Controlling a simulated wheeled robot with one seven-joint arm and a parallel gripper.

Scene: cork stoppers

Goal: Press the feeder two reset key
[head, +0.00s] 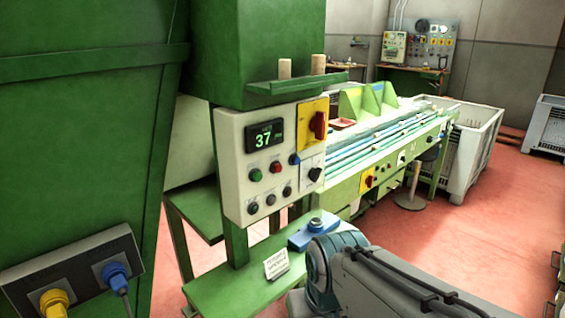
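A control box (235,160) hangs on the green machine, with a lit display (265,137) reading 37. Below the display are a green button (255,176), a red button (276,166), a blue button (295,159) and a row of dark round keys (270,200). Their labels are too small to read. A blue box with a round silver-topped key (315,230) lies on the green shelf below, beside a small white sign (277,264) whose text I cannot read surely. My grey arm covers the lower right, close to the blue box. My gripper does not show.
A yellow panel with a red rotary switch (314,125) sits at the control box's upper right. Cork stoppers (285,68) stand on a green ledge above. A sorting conveyor (375,145) runs behind. Plugs with cables (115,275) jut out at lower left. Red floor is open at right.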

